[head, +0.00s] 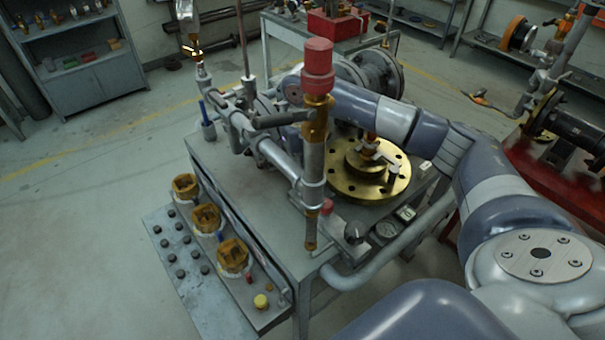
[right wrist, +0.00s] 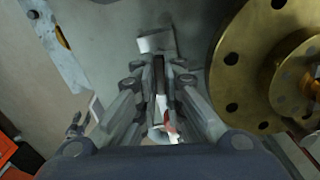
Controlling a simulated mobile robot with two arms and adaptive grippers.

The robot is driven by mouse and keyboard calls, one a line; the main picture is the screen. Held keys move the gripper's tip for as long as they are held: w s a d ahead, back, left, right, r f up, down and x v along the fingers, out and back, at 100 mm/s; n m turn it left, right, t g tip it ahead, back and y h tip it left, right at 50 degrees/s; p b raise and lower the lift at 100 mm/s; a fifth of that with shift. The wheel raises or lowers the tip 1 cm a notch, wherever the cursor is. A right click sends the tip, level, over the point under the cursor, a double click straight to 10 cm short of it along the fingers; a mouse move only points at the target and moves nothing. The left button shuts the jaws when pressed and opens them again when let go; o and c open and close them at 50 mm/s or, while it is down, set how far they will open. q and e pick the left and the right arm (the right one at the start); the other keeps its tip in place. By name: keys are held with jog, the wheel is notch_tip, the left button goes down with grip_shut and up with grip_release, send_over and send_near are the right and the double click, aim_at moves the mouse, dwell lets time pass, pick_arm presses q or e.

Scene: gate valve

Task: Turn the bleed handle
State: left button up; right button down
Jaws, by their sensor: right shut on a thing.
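A dark grey bar-like lever (head: 283,118) shows behind the upright pipe with the red cap (head: 318,62); I cannot tell for sure whether it is the bleed handle. My right arm reaches in from the right, over the brass flange, and its wrist ends behind the red-capped pipe, so its fingers are mostly hidden in the head view. In the right wrist view my right gripper (right wrist: 161,75) is shut on a narrow dark part, probably the handle, largely covered by the fingers. A light grey block (right wrist: 153,41) lies just beyond the fingertips. My left gripper is not in view.
The brass flange (head: 347,190) sits on the grey bench, right of my gripper in the right wrist view (right wrist: 228,80). Gauges (head: 387,229) and several brown knobs (head: 233,254) stand along the near edges. Pipes crowd the gripper. The floor at left is clear.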

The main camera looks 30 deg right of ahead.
jog(key=shift+n, duration=0.6)
jog(key=shift+w, duration=0.1)
jog(key=c, duration=1.7)
grip_release()
notch_tip(320, 180, up, 12)
